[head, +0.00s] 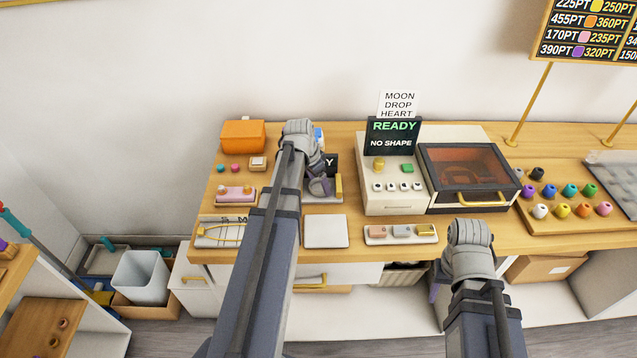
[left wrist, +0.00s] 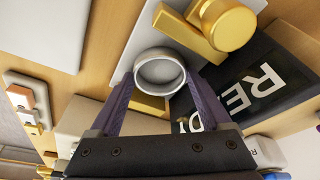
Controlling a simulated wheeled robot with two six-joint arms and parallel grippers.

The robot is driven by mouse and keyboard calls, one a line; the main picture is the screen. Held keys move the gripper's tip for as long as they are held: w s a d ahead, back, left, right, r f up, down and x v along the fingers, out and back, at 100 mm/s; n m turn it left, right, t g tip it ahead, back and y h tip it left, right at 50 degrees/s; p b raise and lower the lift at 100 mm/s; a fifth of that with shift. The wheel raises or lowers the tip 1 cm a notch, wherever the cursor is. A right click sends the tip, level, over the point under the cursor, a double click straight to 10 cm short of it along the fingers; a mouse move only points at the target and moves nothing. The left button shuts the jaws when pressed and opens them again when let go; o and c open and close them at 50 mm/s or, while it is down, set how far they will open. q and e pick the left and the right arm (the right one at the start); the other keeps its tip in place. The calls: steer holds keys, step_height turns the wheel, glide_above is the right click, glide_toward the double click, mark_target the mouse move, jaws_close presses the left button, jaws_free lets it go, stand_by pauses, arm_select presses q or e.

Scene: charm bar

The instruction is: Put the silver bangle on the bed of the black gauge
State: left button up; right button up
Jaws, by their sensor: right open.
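The silver bangle (left wrist: 160,72) is a short, pale ring. In the left wrist view it sits between the two purple fingers of my left gripper (left wrist: 160,84), which touch it on both sides. In the head view my left gripper (head: 319,184) is over the black gauge, and its arm hides the bangle. The gauge shows a black panel (left wrist: 258,88) lettered READY, gold parts (left wrist: 228,25) and a pale bed (left wrist: 135,50). The bangle is over the bed; I cannot tell whether it touches. My right gripper (head: 436,291) is open at the counter's front edge, its fingers partly hidden.
A white pad (head: 326,231) and a tray of small blocks (head: 400,233) lie in front. A cream machine (head: 391,190) with another READY screen stands right of the gauge, beside a glass-lidded box (head: 468,175). An orange box (head: 243,136) stands at the back left.

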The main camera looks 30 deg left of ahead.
arm_select(q)
steer(key=shift+o, duration=1.4)
steer(key=shift+r, duration=0.1)
steer(key=p+v, duration=1.2)
steer(key=s+d+g+y, duration=0.1)
steer(key=s+d, duration=0.3)
steer(key=d, duration=0.6)
steer(key=s+d+g, duration=0.1)
steer(key=s+d, duration=0.4)
steer(key=d, duration=0.6)
steer(key=s+d+g+y, duration=0.1)
steer(key=s+d, duration=0.3)
steer(key=d, duration=0.7)
steer(key=shift+s+f+n+y, duration=0.2)
steer(key=shift+f+n+y, duration=0.1)
